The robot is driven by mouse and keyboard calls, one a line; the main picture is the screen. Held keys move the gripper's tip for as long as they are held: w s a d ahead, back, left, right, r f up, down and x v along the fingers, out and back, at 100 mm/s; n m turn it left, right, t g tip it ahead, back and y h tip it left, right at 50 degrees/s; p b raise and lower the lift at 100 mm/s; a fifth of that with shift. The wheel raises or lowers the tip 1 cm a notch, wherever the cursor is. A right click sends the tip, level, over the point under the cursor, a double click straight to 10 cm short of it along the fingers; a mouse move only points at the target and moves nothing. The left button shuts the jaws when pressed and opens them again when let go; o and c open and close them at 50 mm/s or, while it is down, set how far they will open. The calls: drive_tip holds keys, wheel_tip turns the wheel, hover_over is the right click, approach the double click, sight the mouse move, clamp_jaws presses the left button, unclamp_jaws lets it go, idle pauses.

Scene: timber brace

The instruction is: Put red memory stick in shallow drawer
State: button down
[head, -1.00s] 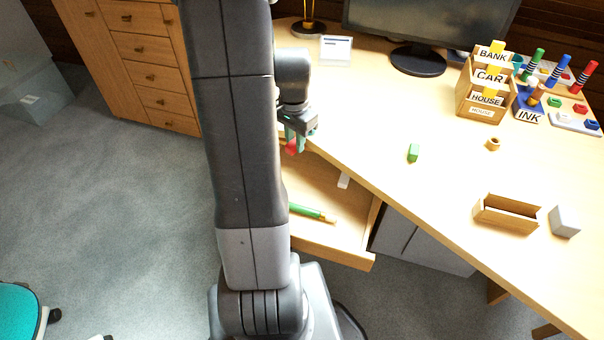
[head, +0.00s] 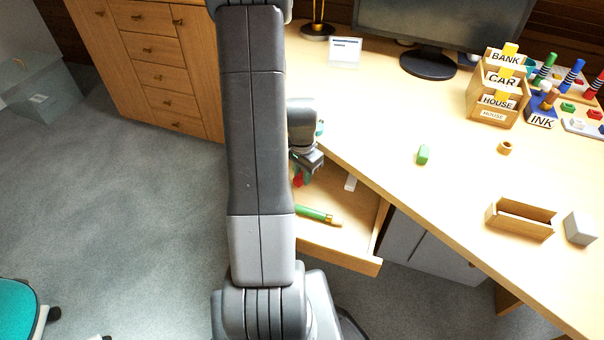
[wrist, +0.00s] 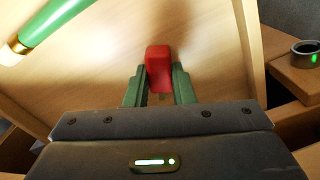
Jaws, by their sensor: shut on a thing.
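The red memory stick (wrist: 158,66) is between the green fingers of my gripper (wrist: 159,88) in the wrist view, and it shows as a small red spot (head: 298,181) in the head view. My gripper (head: 301,172) is shut on it and points down over the open shallow drawer (head: 352,256). The drawer's wooden floor (wrist: 105,75) lies behind the stick in the wrist view. I cannot tell whether the stick touches the floor. My arm hides the drawer's left part in the head view.
A green pen-like thing (head: 318,215) and a white block (head: 351,183) lie in the drawer. The desk edge runs beside the drawer.

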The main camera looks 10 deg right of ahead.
drive_tip(key=shift+f, duration=0.2)
drive_tip(key=c, duration=1.2)
unclamp_jaws()
drive_tip(key=shift+c, duration=0.2)
drive_tip(key=shift+r, duration=0.1)
wheel_tip(320, 180, up, 12)
drive_tip(key=p, duration=0.2)
drive_tip(key=shift+r, duration=0.15)
